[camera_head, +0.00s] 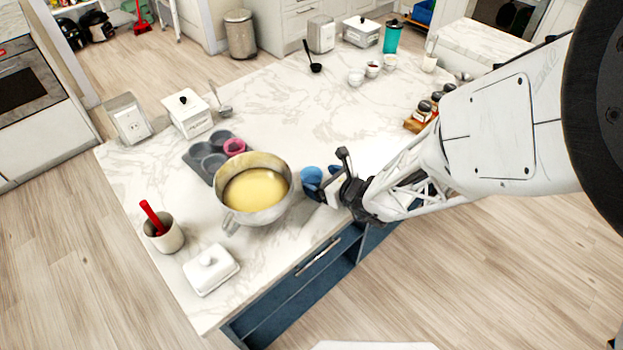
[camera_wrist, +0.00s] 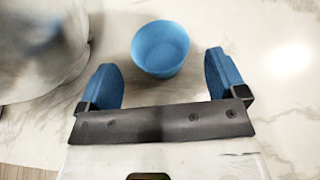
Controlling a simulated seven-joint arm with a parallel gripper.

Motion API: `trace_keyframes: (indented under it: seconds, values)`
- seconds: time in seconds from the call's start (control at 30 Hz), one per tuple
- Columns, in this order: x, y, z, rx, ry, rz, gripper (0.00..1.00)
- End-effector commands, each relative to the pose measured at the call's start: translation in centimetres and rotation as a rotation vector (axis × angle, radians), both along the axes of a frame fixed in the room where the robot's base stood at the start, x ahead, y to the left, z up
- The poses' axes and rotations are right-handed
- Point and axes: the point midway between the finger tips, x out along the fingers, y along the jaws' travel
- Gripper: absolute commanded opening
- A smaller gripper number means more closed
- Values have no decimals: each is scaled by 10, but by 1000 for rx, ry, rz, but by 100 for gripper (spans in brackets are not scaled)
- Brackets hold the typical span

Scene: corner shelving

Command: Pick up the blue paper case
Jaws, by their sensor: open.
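The blue paper case (camera_wrist: 160,48) is a small round cup standing upright on the marble counter. In the wrist view it lies ahead of the gap between my fingers, slightly beyond the fingertips and apart from both. My gripper (camera_wrist: 163,80) is open and empty, with blue finger pads on either side of the gap. In the head view my gripper (camera_head: 325,188) is low over the counter's front side, and the blue paper case (camera_head: 312,176) shows just left of it, partly hidden by a finger.
A large metal bowl of yellow batter (camera_head: 255,188) stands close to the left of the case; it also shows in the wrist view (camera_wrist: 40,50). Behind it is a muffin tin (camera_head: 199,165) with a pink case (camera_head: 234,147). A spice rack (camera_head: 415,125) stands right. The counter's middle is clear.

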Motion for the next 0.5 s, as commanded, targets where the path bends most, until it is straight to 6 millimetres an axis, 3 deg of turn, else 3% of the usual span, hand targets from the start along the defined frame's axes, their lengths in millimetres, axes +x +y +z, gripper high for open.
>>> trace_keyframes:
  seconds: [0.5]
  values:
    - [29,31,-18,0,0,1,90]
